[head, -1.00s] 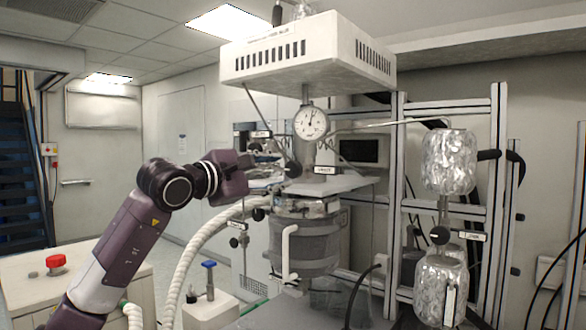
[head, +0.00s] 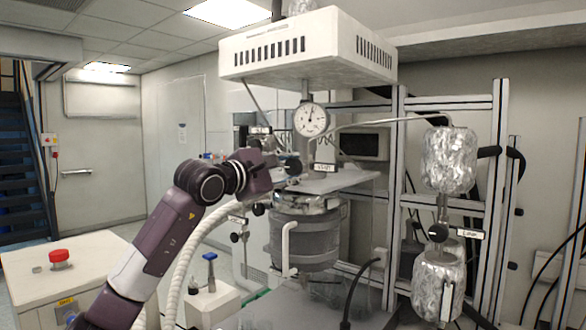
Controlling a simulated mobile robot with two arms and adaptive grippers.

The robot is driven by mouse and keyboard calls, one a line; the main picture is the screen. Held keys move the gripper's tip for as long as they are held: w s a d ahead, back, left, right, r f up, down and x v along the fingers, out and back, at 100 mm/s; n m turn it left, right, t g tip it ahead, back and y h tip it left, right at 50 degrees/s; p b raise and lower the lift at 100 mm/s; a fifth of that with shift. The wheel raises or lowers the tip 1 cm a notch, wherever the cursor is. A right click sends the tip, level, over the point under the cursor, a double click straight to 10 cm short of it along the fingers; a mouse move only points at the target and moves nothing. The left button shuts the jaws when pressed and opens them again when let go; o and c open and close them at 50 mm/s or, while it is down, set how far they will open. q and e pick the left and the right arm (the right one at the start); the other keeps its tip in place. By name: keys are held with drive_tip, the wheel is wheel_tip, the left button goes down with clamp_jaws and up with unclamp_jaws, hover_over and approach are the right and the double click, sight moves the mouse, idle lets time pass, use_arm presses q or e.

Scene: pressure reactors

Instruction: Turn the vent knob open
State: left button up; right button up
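The reactor vessel (head: 303,240) stands in the middle under a white box. Its lid carries valves, a round pressure gauge (head: 311,119) and a small label plate (head: 324,167) whose text is too small to read surely. A dark round knob (head: 293,166) sits just left of that plate; I cannot confirm it is the vent knob. My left gripper (head: 279,167) reaches in from the left at lid height, with its fingertips close to this dark knob. Contact and finger opening cannot be made out. My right gripper is out of view.
Another labelled valve with a black knob (head: 235,237) hangs left of the vessel. A foil-wrapped cylinder (head: 447,160) and another valve knob (head: 439,233) are on the right frame. A red button (head: 60,257) is on the left cabinet.

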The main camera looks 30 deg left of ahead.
use_arm(q)
drive_tip(key=shift+f, duration=0.1)
drive_tip(key=shift+c, duration=0.3)
drive_tip(key=n+b, duration=0.1)
drive_tip(key=n, duration=0.2)
drive_tip(key=shift+n, duration=0.4)
drive_tip(key=n+b, duration=0.1)
drive_tip(key=n, duration=0.3)
drive_tip(key=shift+d+n+b, duration=0.1)
drive_tip(key=shift+n+b, duration=0.2)
drive_tip(key=n+b, duration=0.1)
drive_tip(key=n, duration=0.4)
drive_tip(key=shift+d+n+b, duration=0.1)
drive_tip(key=shift+n+b, duration=0.25)
drive_tip(key=shift+n, duration=1.85)
drive_tip(key=o, duration=0.9)
